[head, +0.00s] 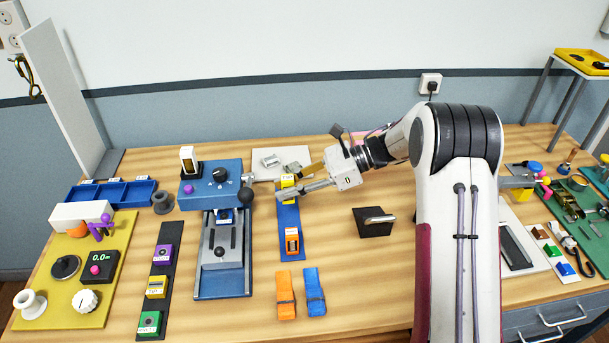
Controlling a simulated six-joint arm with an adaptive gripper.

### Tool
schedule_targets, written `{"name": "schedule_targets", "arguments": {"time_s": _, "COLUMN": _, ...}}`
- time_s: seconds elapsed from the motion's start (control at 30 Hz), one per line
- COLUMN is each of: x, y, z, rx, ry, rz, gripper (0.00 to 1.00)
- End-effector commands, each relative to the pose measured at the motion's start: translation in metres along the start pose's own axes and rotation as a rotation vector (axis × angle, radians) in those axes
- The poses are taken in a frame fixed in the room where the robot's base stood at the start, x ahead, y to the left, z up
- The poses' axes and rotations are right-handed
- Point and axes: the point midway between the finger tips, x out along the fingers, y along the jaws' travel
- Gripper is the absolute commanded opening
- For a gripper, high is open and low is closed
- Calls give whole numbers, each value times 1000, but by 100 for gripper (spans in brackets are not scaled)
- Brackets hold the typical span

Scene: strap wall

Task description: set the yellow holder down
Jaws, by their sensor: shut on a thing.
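My gripper (286,187) is shut on a small yellow holder (288,181) with a white label. The holder is at the far end of a blue strip (289,217) on the table. The fingers partly cover it, and I cannot tell whether it touches the strip or hangs just above it. An orange holder (292,241) sits near the front end of the same strip. Another yellow holder (157,287) sits on a black strip (148,304) at the left, between a purple holder (162,254) and a green holder (149,323).
A blue press-like device (222,265) stands close left of the blue strip. Orange (285,295) and blue (314,292) straps lie in front of it. A dark block with a handle (375,221) stands to the right. Bare table lies between strip and block.

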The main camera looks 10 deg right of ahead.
Motion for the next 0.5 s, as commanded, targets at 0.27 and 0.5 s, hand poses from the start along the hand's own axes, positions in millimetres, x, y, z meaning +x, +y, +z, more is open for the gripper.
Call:
{"name": "schedule_targets", "arguments": {"time_s": 0.27, "x": -1, "y": -43, "z": 4, "rx": 48, "ry": 0, "rz": -120, "gripper": 0}}
{"name": "schedule_targets", "arguments": {"time_s": 0.5, "x": -17, "y": -110, "z": 0, "rx": 138, "ry": 0, "rz": -337, "gripper": 0}}
